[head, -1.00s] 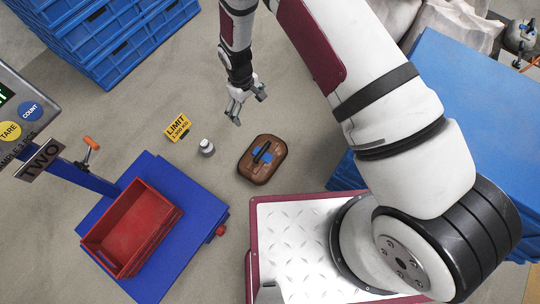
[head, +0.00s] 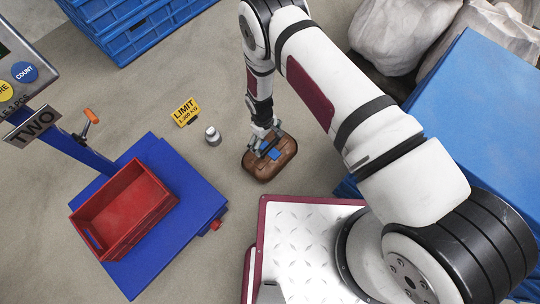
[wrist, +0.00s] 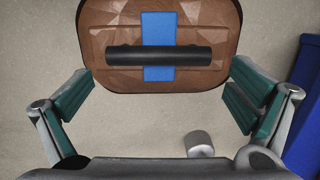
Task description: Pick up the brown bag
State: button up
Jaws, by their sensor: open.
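The brown bag (head: 270,162) lies on the floor in the middle of the head view, with a black handle and a blue patch on its top. The wrist view shows the same bag (wrist: 105,65), with its dark handle (wrist: 158,56) running across the blue strip. My gripper (head: 267,143) is open and sits over the bag in the head view, covering part of its top. In the wrist view my gripper (wrist: 160,100) has its two green-padded fingers spread wide on either side of the bag's near edge, with nothing between the pads.
A blue scale platform (head: 190,205) carries a red crate (head: 128,205). Blue crates (head: 135,35) are stacked behind. Pale sacks (head: 400,35) and a blue surface (head: 480,110) are at right.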

aim_at(269, 145)
jog(key=shift+s+d+f+b, duration=0.1)
jog(key=shift+d+f+b, duration=0.1)
jog(key=shift+f+b, duration=0.5)
jog(key=shift+s+d+f+b, duration=0.15)
jog(key=shift+f+b, duration=0.15)
jog(key=shift+f, duration=0.75)
jog(key=shift+s+d+f+b, duration=0.1)
jog(key=shift+d+f+b, duration=0.1)
jog(key=shift+f+b, duration=0.5)
jog(key=shift+f, duration=0.15)
jog(key=c, duration=1.4)
jog(key=shift+w, duration=0.1)
jog(key=shift+c, duration=1.4)
jog(key=shift+r+p, duration=0.2)
jog(key=shift+p, duration=0.15)
